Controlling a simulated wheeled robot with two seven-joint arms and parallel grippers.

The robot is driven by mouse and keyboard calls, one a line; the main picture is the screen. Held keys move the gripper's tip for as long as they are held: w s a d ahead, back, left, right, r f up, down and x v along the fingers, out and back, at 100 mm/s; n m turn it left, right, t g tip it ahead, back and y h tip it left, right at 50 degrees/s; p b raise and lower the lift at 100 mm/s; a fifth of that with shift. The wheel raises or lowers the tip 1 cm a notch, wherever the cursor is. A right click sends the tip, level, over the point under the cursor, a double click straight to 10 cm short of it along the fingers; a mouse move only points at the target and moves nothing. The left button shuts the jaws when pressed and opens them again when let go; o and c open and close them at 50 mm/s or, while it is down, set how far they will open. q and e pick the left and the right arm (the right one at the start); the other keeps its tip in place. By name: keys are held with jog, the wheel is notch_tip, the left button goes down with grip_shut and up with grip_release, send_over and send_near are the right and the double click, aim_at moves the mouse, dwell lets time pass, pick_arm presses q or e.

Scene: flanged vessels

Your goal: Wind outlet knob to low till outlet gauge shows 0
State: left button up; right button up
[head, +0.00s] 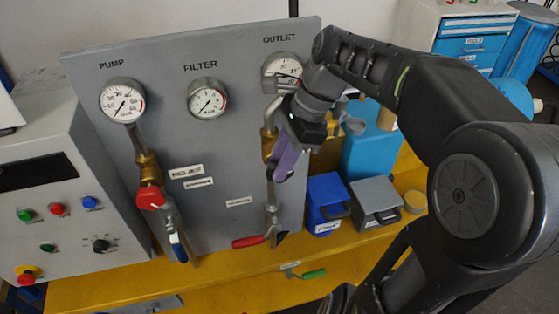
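The outlet gauge (281,67) is a round white dial under the OUTLET label at the upper right of the grey panel. My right arm partly covers it, and its reading is too small to tell. Below it, the brass outlet fitting (267,143) sits on a vertical pipe. My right gripper (284,162), with purple finger faces, is in front of the outlet line, beside the fitting. The outlet knob is not clearly seen; the gripper hides that area. I cannot tell whether the fingers are open, shut or touching anything. My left gripper is not in view.
The panel also holds the pump gauge (122,100), filter gauge (207,98), a red-and-blue-handled valve line (151,197) and a red lever (249,241). A blue box (325,198) and grey box (375,199) stand right on the yellow bench (225,269). A control box (55,205) stands left.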

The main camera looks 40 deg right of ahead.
aim_at(267, 171)
grip_shut()
jog(key=shift+a+h, duration=0.1)
jog(key=shift+h, duration=0.3)
jog(key=h, duration=0.1)
jog(key=g+h, duration=0.1)
jog(key=shift+w+a+f+h, duration=0.1)
jog(key=shift+w+a+h, duration=0.1)
jog(key=shift+a+h, duration=0.2)
jog(key=h, duration=0.1)
jog(key=g+h, duration=0.1)
jog(key=h, duration=0.2)
jog(key=shift+w+a+f+g+b, duration=0.1)
jog(key=shift+a+f+g+b, duration=0.1)
jog(key=shift+f+g+b, duration=0.15)
jog(key=h, duration=0.2)
jog(key=g+h, duration=0.1)
jog(key=shift+w+a+f+h+b, duration=0.1)
jog(key=shift+a+f+h+b, duration=0.2)
jog(key=shift+a+b, duration=0.1)
jog(key=shift+a+f+g+h, duration=0.15)
jog(key=shift+g+h, duration=0.2)
jog(key=shift+h, duration=0.55)
